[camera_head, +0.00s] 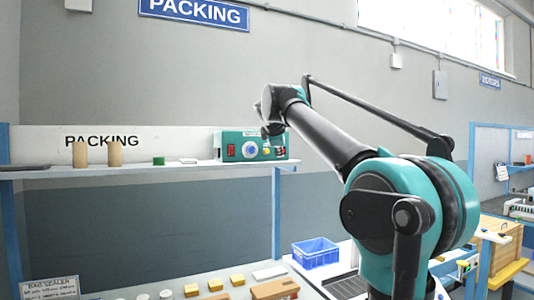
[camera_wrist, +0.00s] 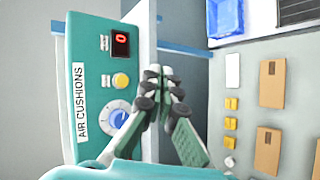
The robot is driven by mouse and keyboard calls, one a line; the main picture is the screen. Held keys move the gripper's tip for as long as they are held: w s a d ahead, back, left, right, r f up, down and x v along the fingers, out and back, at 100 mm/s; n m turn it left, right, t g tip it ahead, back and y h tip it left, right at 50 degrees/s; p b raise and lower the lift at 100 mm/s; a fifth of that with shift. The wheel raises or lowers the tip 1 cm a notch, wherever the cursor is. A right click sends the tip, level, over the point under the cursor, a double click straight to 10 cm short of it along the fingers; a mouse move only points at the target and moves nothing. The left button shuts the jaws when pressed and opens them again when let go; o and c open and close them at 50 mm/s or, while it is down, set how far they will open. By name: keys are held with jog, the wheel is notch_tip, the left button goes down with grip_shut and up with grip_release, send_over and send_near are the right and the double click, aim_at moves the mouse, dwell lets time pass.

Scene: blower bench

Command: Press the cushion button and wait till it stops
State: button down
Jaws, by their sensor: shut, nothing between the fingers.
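The air cushion box (camera_head: 238,136) is green and stands at the right end of the shelf. In the wrist view its face (camera_wrist: 84,20) carries an "AIR CUSHIONS" label (camera_wrist: 81,101). A red display (camera_wrist: 121,41) appears to read 0. The yellow button (camera_wrist: 121,80) sits between the display and a white dial with a blue knob (camera_wrist: 117,118). The button also shows in the head view (camera_head: 267,150). My gripper (camera_wrist: 160,72) is shut and empty, its tips beside the button in the picture; I see no clear contact with it.
The shelf (camera_head: 190,169) also holds two brown cylinders (camera_head: 97,154), a green block (camera_head: 158,160) and a white item. Below, the bench holds cardboard boxes (camera_wrist: 272,83), yellow blocks (camera_wrist: 230,125) and a blue crate (camera_head: 315,253). A blue post (camera_head: 276,215) stands under the shelf's right end.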

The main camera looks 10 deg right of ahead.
aim_at(269, 150)
jog(key=shift+w+a, duration=0.4)
jog(key=shift+w, duration=0.85)
jog(key=shift+w+a, duration=0.45)
jog(key=shift+w, duration=0.8)
jog(key=shift+w+a, duration=0.4)
jog(key=shift+w, duration=0.85)
jog(key=shift+w, duration=0.1)
jog(key=shift+w+a, duration=0.1)
jog(key=shift+w, duration=0.2)
jog(key=shift+w+a, duration=0.15)
jog(key=shift+w, duration=0.2)
jog(key=shift+s, duration=0.1)
jog(key=shift+s+d, duration=0.25)
jog(key=shift+s, duration=0.4)
jog(key=shift+s+d, duration=0.25)
jog(key=shift+s, duration=0.55)
jog(key=shift+s+d, duration=0.3)
jog(key=shift+s, duration=0.5)
jog(key=shift+s+d, duration=0.25)
jog(key=shift+s, duration=0.55)
